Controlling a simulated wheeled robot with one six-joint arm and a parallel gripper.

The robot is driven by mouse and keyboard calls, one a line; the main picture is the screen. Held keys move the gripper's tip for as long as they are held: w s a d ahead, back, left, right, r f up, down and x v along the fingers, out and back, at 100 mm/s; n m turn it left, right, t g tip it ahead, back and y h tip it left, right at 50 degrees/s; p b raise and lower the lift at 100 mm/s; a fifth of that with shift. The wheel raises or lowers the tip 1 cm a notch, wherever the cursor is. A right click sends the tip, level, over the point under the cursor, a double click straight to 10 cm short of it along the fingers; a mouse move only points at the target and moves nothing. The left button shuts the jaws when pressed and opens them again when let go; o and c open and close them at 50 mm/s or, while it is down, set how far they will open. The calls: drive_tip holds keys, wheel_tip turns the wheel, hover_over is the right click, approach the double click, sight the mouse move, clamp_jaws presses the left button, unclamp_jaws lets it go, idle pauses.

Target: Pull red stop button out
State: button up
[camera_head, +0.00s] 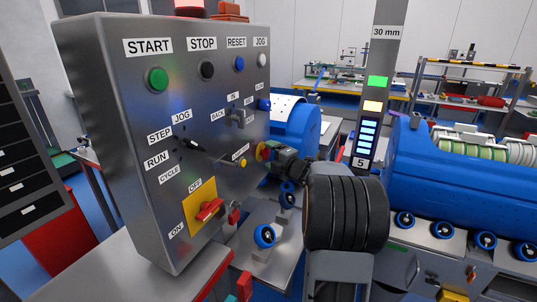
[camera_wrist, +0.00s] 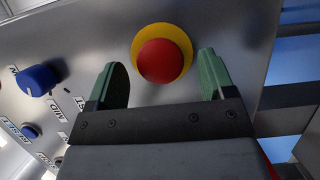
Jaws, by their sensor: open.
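The red stop button (camera_wrist: 160,61) is a round mushroom head on a yellow ring (camera_wrist: 184,46) on the grey metal control panel. In the wrist view my gripper (camera_wrist: 164,80) is open, with one green finger on each side of the button and neither visibly touching it. In the head view the button's yellow and red edge (camera_head: 264,151) shows at the right side of the control box (camera_head: 118,120). My gripper (camera_head: 276,158) faces it there from the right, with its fingertips partly hidden.
A blue knob (camera_wrist: 37,80) and a small blue button (camera_wrist: 30,131) are left of my gripper in the wrist view. A red-handled OFF/ON switch (camera_head: 208,209) is on the box front. A blue machine (camera_head: 440,185) stands at the right. A display post (camera_head: 378,100) rises behind my arm.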

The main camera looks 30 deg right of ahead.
drive_tip(key=shift+w+a, duration=0.15)
drive_tip(key=shift+w, duration=0.65)
drive_tip(key=c, duration=1.3)
drive_tip(key=shift+s+d+f+b, duration=0.1)
drive_tip(key=shift+s+d+b, duration=0.45)
drive_tip(key=shift+s, duration=0.25)
drive_tip(key=shift+w+a, duration=0.1)
drive_tip(key=o, duration=1.3)
